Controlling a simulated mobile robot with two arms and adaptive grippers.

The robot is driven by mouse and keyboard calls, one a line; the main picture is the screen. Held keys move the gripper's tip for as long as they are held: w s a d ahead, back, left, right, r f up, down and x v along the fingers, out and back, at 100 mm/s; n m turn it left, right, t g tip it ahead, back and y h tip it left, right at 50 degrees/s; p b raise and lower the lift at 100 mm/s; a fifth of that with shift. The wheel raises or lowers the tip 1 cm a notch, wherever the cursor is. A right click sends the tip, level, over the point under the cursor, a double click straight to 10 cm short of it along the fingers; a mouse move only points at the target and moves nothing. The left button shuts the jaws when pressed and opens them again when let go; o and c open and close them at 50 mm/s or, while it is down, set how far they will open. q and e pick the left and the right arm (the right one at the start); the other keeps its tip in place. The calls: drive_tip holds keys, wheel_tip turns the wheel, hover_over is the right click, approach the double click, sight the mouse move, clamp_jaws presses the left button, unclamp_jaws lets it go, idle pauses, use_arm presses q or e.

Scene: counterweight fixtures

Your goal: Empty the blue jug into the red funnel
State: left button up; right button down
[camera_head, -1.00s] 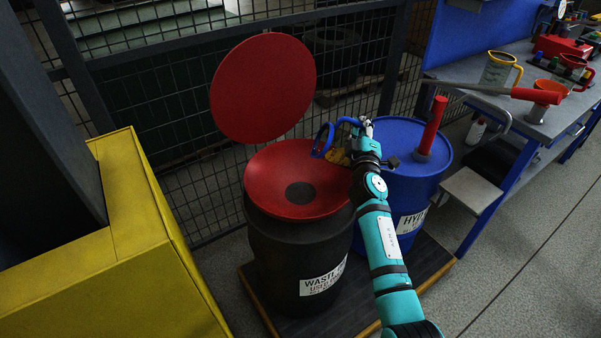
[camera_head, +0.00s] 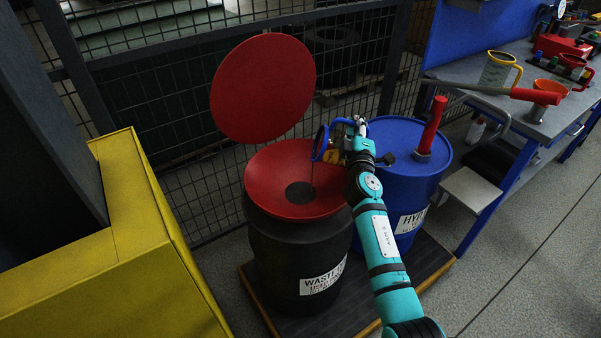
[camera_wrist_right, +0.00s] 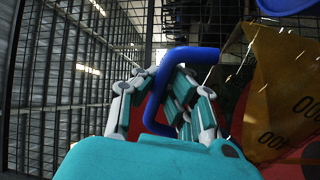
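The blue jug has a blue rim (camera_head: 320,143) and a see-through body with amber liquid (camera_head: 333,155). My right gripper (camera_head: 357,127) is shut on its blue handle, which the right wrist view shows between the fingers (camera_wrist_right: 178,98). The jug is tipped over the right side of the red funnel (camera_head: 268,185). A thin dark stream falls from its rim into the funnel, near the dark centre. In the right wrist view the jug's amber body (camera_wrist_right: 280,85) shows printed marks. My left gripper is not in view.
The funnel sits on a black waste drum (camera_head: 300,255), its round red lid (camera_head: 263,88) raised behind. A blue drum (camera_head: 400,190) with a red-handled pump (camera_head: 430,125) stands right. A wire fence is behind; a yellow bin (camera_head: 150,240) is left, a workbench (camera_head: 515,115) right.

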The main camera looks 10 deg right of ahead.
sight(336, 132)
drive_tip(key=shift+w+a+f+n+b, duration=0.15)
drive_tip(key=shift+a+f+n+b, duration=0.15)
drive_tip(key=shift+a, duration=0.25)
drive_tip(key=shift+w+a+f+n+b, duration=0.15)
drive_tip(key=shift+a+n+b, duration=0.15)
drive_tip(key=shift+a+b, duration=0.15)
drive_tip(key=shift+w+a+f+n+b, duration=0.15)
drive_tip(key=shift+a+f+n+b, duration=0.15)
drive_tip(key=shift+a, duration=0.3)
idle(0.6)
drive_tip(key=shift+w+a+r+n+y+p, duration=0.15)
drive_tip(key=shift+a+r+n+p, duration=0.15)
drive_tip(key=shift+a+n, duration=0.15)
drive_tip(key=shift+w+a+r+n+y+p, duration=0.1)
drive_tip(key=shift+a+r+n+y+p, duration=0.05)
drive_tip(key=shift+a+r+n+p, duration=0.2)
idle(0.9)
